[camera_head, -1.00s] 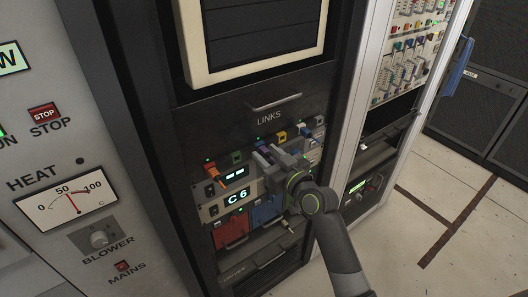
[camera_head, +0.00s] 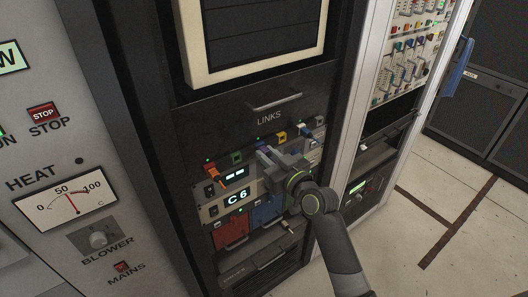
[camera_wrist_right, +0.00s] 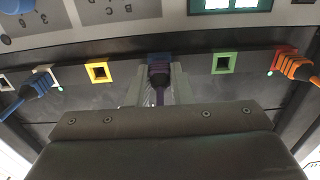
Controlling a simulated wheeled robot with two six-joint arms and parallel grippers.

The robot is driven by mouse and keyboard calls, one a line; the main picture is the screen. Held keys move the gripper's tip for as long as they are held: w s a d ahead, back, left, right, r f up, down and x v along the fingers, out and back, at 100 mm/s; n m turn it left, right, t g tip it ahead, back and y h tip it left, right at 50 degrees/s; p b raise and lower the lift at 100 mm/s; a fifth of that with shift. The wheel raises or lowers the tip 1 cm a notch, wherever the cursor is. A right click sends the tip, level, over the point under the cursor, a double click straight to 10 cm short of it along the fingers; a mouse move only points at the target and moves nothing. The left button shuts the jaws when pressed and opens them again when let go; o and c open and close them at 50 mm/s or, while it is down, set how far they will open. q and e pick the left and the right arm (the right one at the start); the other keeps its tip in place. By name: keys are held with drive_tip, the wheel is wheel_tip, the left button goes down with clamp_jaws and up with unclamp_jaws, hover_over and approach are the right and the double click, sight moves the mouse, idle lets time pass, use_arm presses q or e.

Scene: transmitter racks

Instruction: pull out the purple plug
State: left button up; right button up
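The purple plug (camera_wrist_right: 159,76) sits in its socket in the row of ports, with its purple cable running back between my fingers. In the head view only a small bit of the purple plug (camera_head: 262,146) shows above my gripper. My right gripper (camera_wrist_right: 158,82) has one finger on each side of the plug, close against it, and looks shut on it. In the head view the right gripper (camera_head: 268,155) reaches the LINKS panel (camera_head: 220,128) and hides most of the plug. My left gripper is not in view.
Beside it are an empty yellow port (camera_wrist_right: 98,72) and an empty green port (camera_wrist_right: 225,63). An orange plug (camera_wrist_right: 296,66) and a blue plug (camera_wrist_right: 35,88) sit farther out. A metal handle (camera_head: 274,103) projects above.

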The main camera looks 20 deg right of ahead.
sight(270, 157)
clamp_jaws()
drive_tip(key=shift+s, duration=0.15)
drive_tip(key=shift+v, duration=2.9)
